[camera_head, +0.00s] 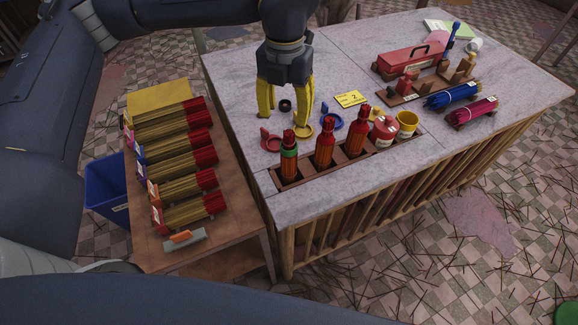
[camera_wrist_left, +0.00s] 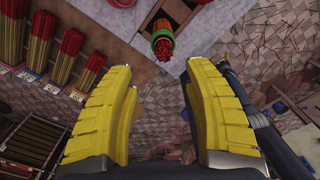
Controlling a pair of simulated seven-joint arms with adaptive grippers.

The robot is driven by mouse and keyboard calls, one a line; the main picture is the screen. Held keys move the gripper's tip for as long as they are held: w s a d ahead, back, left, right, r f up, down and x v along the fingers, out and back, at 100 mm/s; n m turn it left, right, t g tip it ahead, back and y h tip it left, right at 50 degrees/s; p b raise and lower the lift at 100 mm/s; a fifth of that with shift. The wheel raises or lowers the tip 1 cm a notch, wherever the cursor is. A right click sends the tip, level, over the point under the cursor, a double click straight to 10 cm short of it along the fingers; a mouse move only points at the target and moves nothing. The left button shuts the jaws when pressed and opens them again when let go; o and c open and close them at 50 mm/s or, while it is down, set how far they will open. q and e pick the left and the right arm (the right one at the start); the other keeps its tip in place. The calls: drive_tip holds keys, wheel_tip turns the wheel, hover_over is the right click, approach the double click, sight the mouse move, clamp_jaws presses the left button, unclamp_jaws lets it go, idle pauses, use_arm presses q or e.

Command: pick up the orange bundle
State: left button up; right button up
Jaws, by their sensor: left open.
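Three upright bundles with red tops stand in a wooden rack (camera_head: 305,172) near the table's front edge. The left one (camera_head: 289,168) has an orange body and a green band; the middle one (camera_head: 325,153) and right one (camera_head: 357,139) look orange-red. Which one is the orange bundle I cannot tell for sure. My left gripper (camera_head: 284,114) is open and empty, pointing down above the table, behind the green-banded bundle. In the left wrist view, that bundle (camera_wrist_left: 163,45) shows end-on, just beyond the gap between the open yellow fingers (camera_wrist_left: 157,75). My right gripper is not in view.
A side table (camera_head: 150,248) at left holds several stick bundles with coloured tags. Small dishes, a yellow cup (camera_head: 407,122) and a yellow card (camera_head: 350,99) lie around the rack. A blue bundle (camera_head: 452,95), a pink bundle (camera_head: 471,112) and a red toolbox (camera_head: 409,58) sit at right.

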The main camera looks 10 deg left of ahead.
sight(289, 141)
use_arm(q)
drive_tip(key=shift+f, duration=2.35)
drive_tip(key=shift+w+d+f, duration=0.1)
drive_tip(key=shift+d+f, duration=0.05)
drive_tip(key=shift+f, duration=1.15)
drive_tip(key=shift+w+d+f, duration=0.1)
drive_tip(key=shift+d+f, duration=0.05)
drive_tip(key=shift+f, duration=1.1)
clamp_jaws()
